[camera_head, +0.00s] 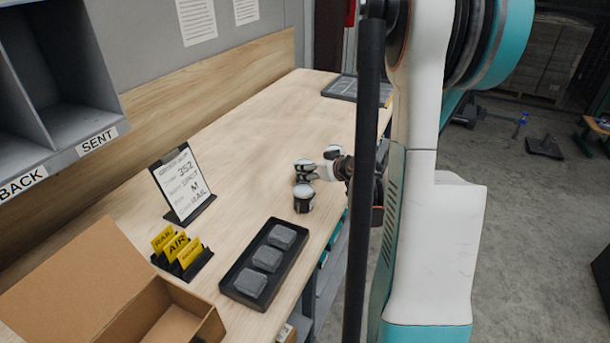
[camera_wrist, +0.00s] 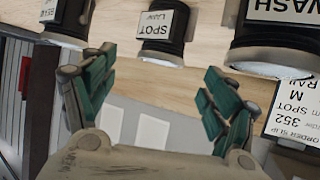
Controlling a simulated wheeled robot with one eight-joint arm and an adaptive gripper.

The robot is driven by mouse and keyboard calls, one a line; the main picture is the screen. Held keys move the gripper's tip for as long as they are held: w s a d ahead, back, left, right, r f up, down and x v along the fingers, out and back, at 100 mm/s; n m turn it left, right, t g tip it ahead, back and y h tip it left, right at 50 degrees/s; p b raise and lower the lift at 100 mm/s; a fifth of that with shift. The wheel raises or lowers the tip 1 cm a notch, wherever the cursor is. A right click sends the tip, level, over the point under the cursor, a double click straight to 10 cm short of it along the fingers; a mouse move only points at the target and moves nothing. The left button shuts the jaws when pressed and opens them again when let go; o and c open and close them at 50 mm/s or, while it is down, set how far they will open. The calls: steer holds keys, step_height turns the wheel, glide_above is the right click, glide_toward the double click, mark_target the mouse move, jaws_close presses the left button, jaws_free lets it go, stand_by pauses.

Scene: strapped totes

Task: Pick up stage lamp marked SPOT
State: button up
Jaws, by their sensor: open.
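The stage lamp marked SPOT (camera_wrist: 163,32) is a black cylinder with a pale rim and a white label. It shows at the top middle of the wrist view, its label upside down. My gripper (camera_wrist: 155,92) is open and empty, its two teal fingers spread apart, with the SPOT lamp beyond them and between their lines. A larger lamp marked WASH (camera_wrist: 285,36) is to its right, and a third lamp (camera_wrist: 68,20) with a cut-off label is to its left. In the head view, small black-and-white lamps (camera_head: 303,199) stand by my gripper; their labels are unreadable there.
An order slip stand (camera_head: 183,185) reads 352, SPOT, M, RAIL. On the workbench (camera_head: 245,125) are yellow cards (camera_head: 178,248), a black tray (camera_head: 236,283) with grey blocks, an open carton (camera_head: 120,290) and a dark flat tray (camera_head: 343,87). Bare wood lies behind the lamps.

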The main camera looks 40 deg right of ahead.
steer(key=b+x, duration=0.2)
steer(key=x, duration=0.3)
steer(key=shift+r, duration=0.15)
steer(key=c, duration=1.3)
